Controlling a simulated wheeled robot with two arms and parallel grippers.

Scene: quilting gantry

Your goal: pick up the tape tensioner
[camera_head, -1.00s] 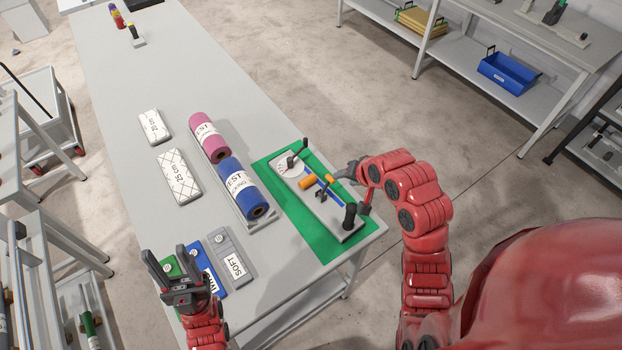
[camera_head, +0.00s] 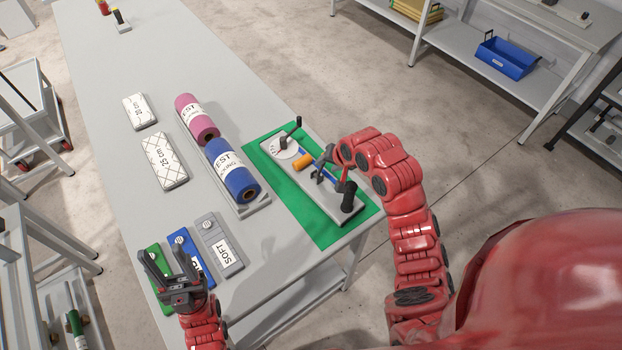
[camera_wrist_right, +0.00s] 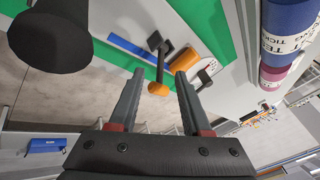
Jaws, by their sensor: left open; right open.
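What appears to be the tape tensioner (camera_head: 325,198) is a pale plate lying on a green mat. It carries a round dial (camera_head: 281,148) with a black crank, an orange cylinder (camera_head: 304,162), a blue strip and a black upright knob (camera_head: 349,195). My right gripper (camera_head: 326,166) is over its middle, open and empty. In the right wrist view, my right gripper's (camera_wrist_right: 159,73) fingers point at a dark lever with an orange tip (camera_wrist_right: 158,88), which shows between them; contact cannot be told. My left gripper (camera_head: 166,268) is open above the green and blue cards.
The green mat (camera_head: 325,236) lies at the table's right corner. Pink (camera_head: 197,118) and blue (camera_head: 232,172) rolls lie on a tray left of it. Two white patterned blocks, one marked 25 cm (camera_head: 164,162), and a grey SOFT card (camera_head: 219,245) lie further left. The far table is mostly clear.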

